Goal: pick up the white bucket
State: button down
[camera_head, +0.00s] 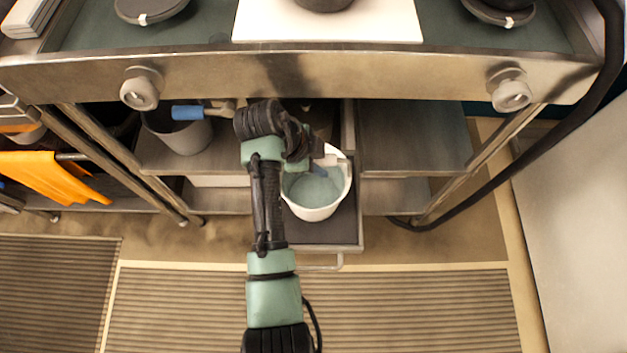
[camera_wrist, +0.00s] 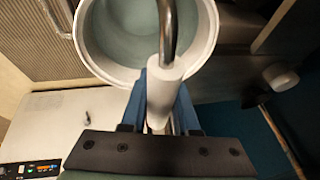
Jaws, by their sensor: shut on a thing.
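The white bucket (camera_head: 316,211) sits in the pulled-out drawer under the cooking counter, with its pale inside facing up. In the wrist view the bucket (camera_wrist: 122,30) fills the upper middle. Its metal handle with a white grip (camera_wrist: 165,74) runs down between my fingers. My gripper (camera_wrist: 164,100) has blue fingers on either side of the white grip and is shut on it. In the head view my gripper (camera_head: 325,164) is at the bucket's upper rim, partly covered by my wrist. Whether the bucket touches the drawer floor is hard to tell.
The open drawer (camera_head: 335,228) projects from the counter's lower frame. A grey bin (camera_head: 185,137) with a blue-handled tool (camera_head: 188,112) stands on the shelf to the left. The counter's front edge (camera_head: 400,68) with knobs is above. Bare shelf (camera_head: 415,135) lies to the right.

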jog(key=shift+w+r, duration=0.2)
